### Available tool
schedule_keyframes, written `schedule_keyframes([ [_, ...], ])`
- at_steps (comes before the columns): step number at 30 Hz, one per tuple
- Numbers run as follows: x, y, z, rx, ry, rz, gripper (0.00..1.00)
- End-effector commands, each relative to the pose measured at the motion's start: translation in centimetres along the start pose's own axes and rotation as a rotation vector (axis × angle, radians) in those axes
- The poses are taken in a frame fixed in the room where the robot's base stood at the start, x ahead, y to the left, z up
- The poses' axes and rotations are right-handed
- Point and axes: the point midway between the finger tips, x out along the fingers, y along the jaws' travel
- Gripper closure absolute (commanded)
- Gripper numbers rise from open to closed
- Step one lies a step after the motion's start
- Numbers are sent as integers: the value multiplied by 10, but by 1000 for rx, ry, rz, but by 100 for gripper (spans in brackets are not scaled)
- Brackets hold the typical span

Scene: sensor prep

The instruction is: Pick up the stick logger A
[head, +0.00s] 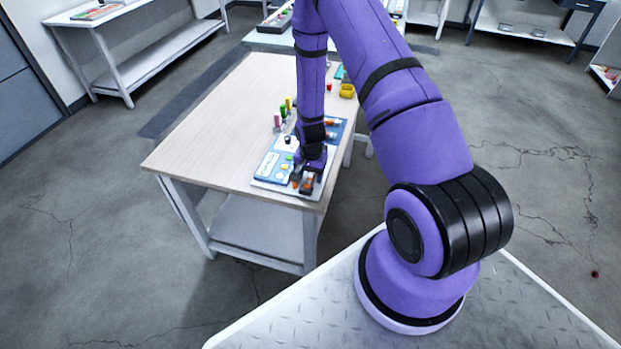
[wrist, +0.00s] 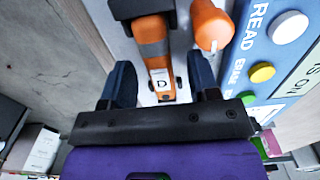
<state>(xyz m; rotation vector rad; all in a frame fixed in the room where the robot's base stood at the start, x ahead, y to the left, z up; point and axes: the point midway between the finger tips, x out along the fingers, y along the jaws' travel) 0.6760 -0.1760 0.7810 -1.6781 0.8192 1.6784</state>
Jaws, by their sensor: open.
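My gripper (head: 308,179) is low over the near end of the wooden table, beside a blue board. In the wrist view, my gripper (wrist: 162,84) is open. An orange and dark grey stick-shaped device (wrist: 153,42) lies between its two dark fingers, with gaps on both sides. Its white label reads "D". An orange rounded piece (wrist: 211,25) is just right of it. No label "A" is readable in either view, so I cannot tell which thing is stick logger A.
The blue board (wrist: 262,55) with printed words and coloured buttons is right of the gripper. Several small coloured items, including a pink one (head: 277,122) and a yellow one (head: 347,90), stand farther back on the table (head: 215,125). The table's left side is clear.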

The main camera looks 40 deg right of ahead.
Motion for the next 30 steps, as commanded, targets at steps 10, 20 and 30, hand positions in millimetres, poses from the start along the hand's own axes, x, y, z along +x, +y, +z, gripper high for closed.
schedule_keyframes([
  [10,1,0,0,0,0,0,72],
  [20,0,0,0,0,0,0,99],
  [30,-10,-3,-4,-2,1,-1,99],
])
